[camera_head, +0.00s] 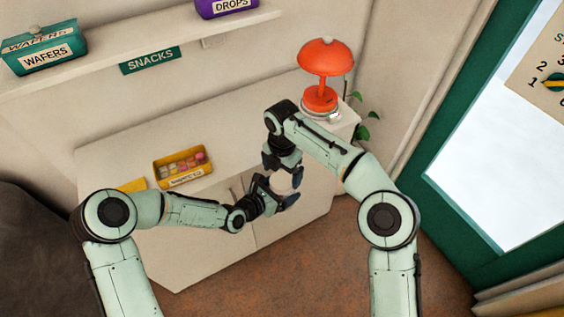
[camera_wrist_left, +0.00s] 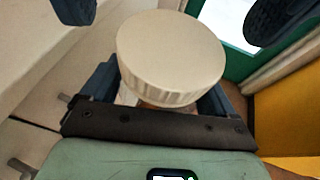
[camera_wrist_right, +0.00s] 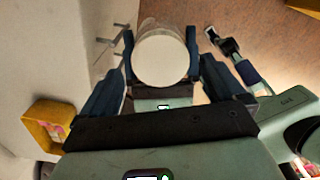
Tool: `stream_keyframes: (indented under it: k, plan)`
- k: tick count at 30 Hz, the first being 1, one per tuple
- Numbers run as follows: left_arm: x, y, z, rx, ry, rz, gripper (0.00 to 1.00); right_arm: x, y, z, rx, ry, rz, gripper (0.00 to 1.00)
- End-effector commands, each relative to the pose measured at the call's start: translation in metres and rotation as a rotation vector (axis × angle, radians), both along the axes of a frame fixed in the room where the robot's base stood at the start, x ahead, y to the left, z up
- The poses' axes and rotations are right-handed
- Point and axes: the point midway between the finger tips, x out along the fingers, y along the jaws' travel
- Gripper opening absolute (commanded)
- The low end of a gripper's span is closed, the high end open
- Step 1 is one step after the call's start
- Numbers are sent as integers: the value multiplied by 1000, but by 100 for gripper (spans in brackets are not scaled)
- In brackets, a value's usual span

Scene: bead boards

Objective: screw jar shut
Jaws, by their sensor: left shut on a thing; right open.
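The jar (camera_head: 283,183) is held in front of the cabinet by my left gripper (camera_head: 277,193), which is shut on it. Its round cream lid (camera_wrist_left: 170,50) is seen from above in the left wrist view and sits over the jar; how tightly is not visible. In the right wrist view the lid (camera_wrist_right: 160,59) faces the camera, with some clear jar wall behind it. My right gripper (camera_head: 283,168) is open above the jar, with its fingers on either side of the lid. Most of the jar body is hidden by the fingers and lid.
A white cabinet (camera_head: 265,232) stands behind my grippers. On it are a yellow tray of sweets (camera_head: 183,182) and an orange lamp (camera_head: 326,58), with a plant (camera_head: 361,130) at the right end. A shelf (camera_head: 190,38) above holds a green wafers tin (camera_head: 40,62).

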Motion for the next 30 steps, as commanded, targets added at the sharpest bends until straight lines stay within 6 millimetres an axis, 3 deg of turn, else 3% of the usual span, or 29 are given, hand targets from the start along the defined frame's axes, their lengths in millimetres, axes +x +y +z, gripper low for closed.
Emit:
stream_keyframes:
  k: [6,17,22,30]
  plan:
    - [0,0,1,-1,-2,0,3,0,0,-23,1,-1,0,96]
    - [0,0,1,-1,-2,0,3,0,0,-26,1,-1,-1,96]
    - [0,0,1,-1,-2,0,3,0,0,-26,1,-1,0,41]
    - [0,-1,1,-1,-2,0,3,0,0,-26,-1,-3,-56,37]
